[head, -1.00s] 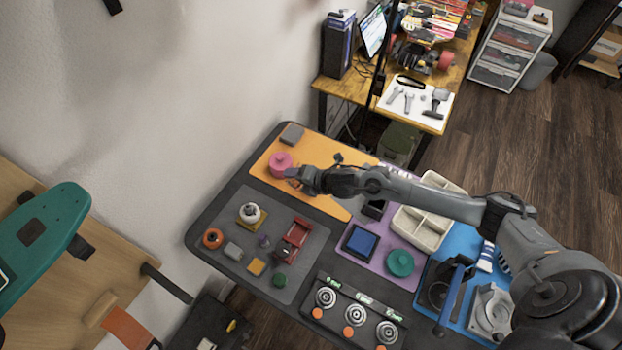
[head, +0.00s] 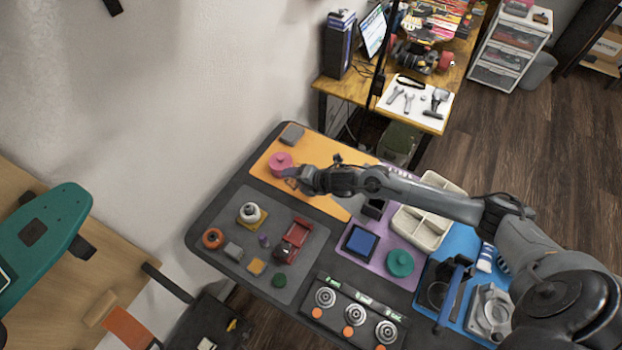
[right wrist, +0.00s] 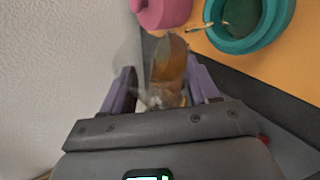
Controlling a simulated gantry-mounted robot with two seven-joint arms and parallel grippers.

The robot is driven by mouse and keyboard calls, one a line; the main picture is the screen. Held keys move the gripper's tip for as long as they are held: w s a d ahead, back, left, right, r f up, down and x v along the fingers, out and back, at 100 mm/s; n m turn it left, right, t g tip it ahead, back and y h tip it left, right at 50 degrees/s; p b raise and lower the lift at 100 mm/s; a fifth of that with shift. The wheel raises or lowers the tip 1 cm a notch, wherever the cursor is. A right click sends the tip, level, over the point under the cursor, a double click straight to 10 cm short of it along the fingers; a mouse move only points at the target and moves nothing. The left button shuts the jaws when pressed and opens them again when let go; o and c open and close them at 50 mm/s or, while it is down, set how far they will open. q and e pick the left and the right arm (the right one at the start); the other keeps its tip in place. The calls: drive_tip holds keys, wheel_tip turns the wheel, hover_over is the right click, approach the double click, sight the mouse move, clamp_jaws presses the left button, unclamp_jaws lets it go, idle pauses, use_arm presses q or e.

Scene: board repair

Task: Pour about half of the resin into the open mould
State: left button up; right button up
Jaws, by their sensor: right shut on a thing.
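My right gripper (right wrist: 160,95) is shut on a clear cup (right wrist: 168,65) with amber resin in it. The cup is tilted, with its mouth toward the open mould. The open mould (right wrist: 232,42) is a round teal ring with a dark green inside, on the orange mat. A thin pale amber streak runs from near the cup's lip to the mould's rim; I cannot tell how much resin is inside. In the head view my right gripper (head: 291,179) is beside a pink round pot (head: 281,160), and my arm hides the mould. My left gripper is not in view.
The pink pot also shows close to the cup in the right wrist view (right wrist: 162,12). The wall is close on the left there. A grey mat (head: 235,270) with several small parts lies nearer. A divided cream tray (head: 425,228) stands to the right.

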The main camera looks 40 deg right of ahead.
drive_tip(key=shift+r, duration=0.15)
idle(0.8)
